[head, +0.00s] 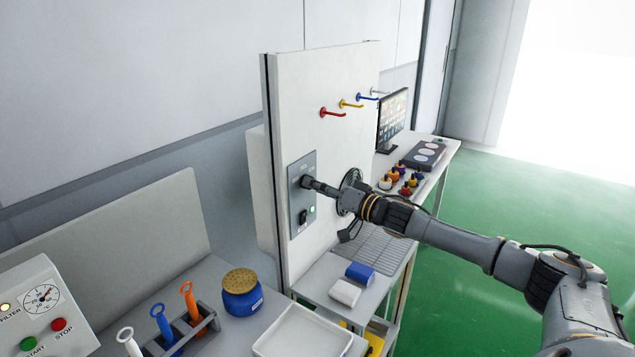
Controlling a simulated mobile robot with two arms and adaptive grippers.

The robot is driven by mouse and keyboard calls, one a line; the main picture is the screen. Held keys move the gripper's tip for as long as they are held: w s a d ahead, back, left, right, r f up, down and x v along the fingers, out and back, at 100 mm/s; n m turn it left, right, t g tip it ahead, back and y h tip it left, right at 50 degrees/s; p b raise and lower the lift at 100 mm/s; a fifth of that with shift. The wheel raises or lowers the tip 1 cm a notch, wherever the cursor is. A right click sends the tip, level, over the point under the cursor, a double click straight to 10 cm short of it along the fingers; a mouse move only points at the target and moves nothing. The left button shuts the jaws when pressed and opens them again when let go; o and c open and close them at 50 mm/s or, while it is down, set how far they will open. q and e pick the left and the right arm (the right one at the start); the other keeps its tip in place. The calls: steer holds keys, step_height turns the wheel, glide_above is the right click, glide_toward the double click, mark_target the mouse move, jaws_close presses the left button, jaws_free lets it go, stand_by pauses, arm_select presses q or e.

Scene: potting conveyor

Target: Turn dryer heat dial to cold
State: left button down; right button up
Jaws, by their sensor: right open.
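The dryer control panel (296,204) is a grey plate on the white upright board. Near its top, at the dark heat dial (306,181), the narrow dark end of my right gripper (312,184) reaches in from the right. The gripper is open, but its fingers look small and overlap the dial. I cannot tell whether they touch it. The dial's pointer and its setting are hidden or too small to read. My left gripper is not in view.
A green lamp (312,209) and a black switch (303,217) sit below the dial. A round black vent (351,180) is behind my arm. Coloured hooks (332,113) stick out above. A blue jar (242,293) and a white tray (302,334) stand in front.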

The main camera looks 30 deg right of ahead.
steer(key=shift+w+a, duration=0.15)
steer(key=shift+w, duration=0.15)
steer(key=shift+c, duration=0.2)
steer(key=c, duration=1.1)
steer(key=shift+n, duration=0.4)
steer(key=shift+w+d+f+n+y+b, duration=0.1)
steer(key=shift+n+y+b, duration=0.65)
steer(key=shift+n, duration=3.4)
steer(key=shift+s+d+r+n+y+b, duration=0.15)
steer(key=shift+n+b, duration=1.05)
steer(key=shift+n, duration=2.9)
steer(key=shift+w+d+f+n+y+b, duration=0.15)
steer(key=shift+n+y+b, duration=0.6)
steer(key=shift+n, duration=3.4)
steer(key=shift+a+h+b, duration=0.1)
steer(key=shift+h+b, duration=0.15)
steer(key=shift+b, duration=0.05)
